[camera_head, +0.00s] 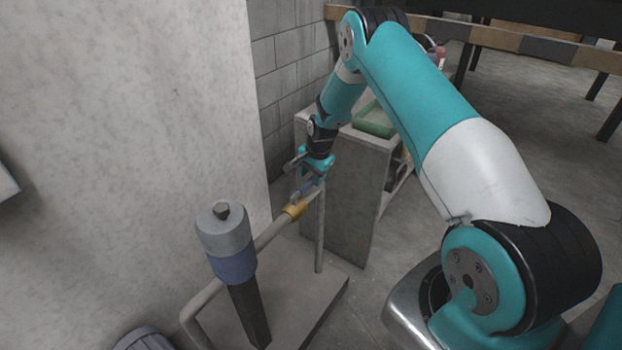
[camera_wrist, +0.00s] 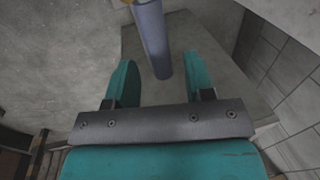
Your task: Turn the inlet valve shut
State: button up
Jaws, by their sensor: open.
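The inlet valve (camera_head: 296,208) is a brass-coloured body on a grey pipe (camera_head: 270,234). Its blue-grey lever handle (camera_head: 304,190) points up from the body toward my gripper (camera_head: 312,170). In the wrist view the lever (camera_wrist: 152,38) comes down from the top edge, and its free end lies between the two teal fingers of my gripper (camera_wrist: 159,68). My gripper is open, with a gap showing on each side of the lever. Only a small part of the valve body shows at the top of the wrist view. In the head view the fingertips are small and partly merge with the lever.
A grey cylinder with a blue band (camera_head: 226,240) stands on a dark post at the left of the pipe. A low grey plinth (camera_head: 312,300) lies beneath. A grey cabinet (camera_head: 345,195) with a green tray (camera_head: 374,122) stands behind my gripper. A pale wall (camera_head: 120,130) fills the left.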

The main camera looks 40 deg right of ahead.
jog(key=shift+w+f, duration=0.2)
jog(key=shift+f, duration=0.6)
grip_shut()
jog(key=shift+s, duration=0.1)
